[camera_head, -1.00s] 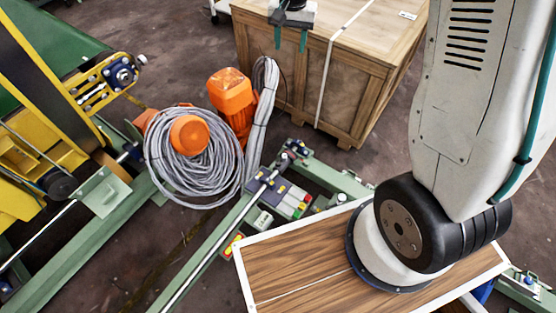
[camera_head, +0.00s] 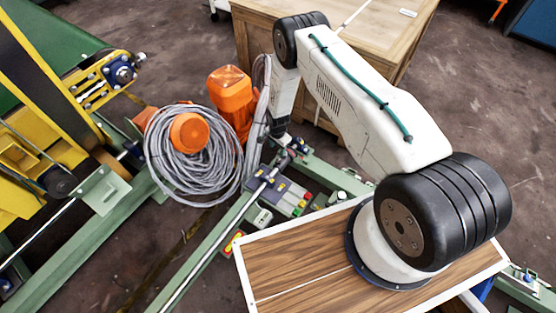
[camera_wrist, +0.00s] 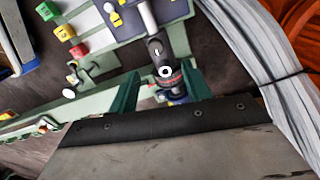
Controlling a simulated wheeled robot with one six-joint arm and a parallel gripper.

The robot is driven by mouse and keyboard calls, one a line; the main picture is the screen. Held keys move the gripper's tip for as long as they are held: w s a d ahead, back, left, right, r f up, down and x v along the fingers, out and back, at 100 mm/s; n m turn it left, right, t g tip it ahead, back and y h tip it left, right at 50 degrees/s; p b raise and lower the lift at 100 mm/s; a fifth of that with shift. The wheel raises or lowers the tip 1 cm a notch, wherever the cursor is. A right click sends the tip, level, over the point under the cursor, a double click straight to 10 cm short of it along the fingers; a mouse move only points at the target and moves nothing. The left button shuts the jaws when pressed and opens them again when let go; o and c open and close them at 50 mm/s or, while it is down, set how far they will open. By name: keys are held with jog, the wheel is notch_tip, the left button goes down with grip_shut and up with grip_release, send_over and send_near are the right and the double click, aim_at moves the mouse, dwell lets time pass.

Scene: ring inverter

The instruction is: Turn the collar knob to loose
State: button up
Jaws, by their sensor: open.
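The collar knob (camera_wrist: 157,50) appears to be the small black fitting at the end of a bright rod (camera_wrist: 147,16) in the wrist view, with a white ring mark on its end. A red and blue part (camera_wrist: 172,84) sits just below it. My gripper (camera_wrist: 163,73) is open, with its two teal fingers on either side of this fitting. I cannot tell whether they touch it. In the head view my gripper is down by the rod's far end and its fingers are hard to make out. I cannot read the knob's setting.
A control box with coloured buttons (camera_head: 300,208) sits beside the rod on the green frame. Coiled grey cable (camera_head: 165,165) and an orange motor (camera_head: 230,90) are close on the left. A wooden crate (camera_head: 390,55) stands behind.

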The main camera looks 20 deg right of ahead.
aim_at(278, 161)
jog(key=f, duration=0.9)
jog(key=shift+s+f, duration=0.3)
jog(key=shift+s, duration=0.1)
jog(key=c, duration=1)
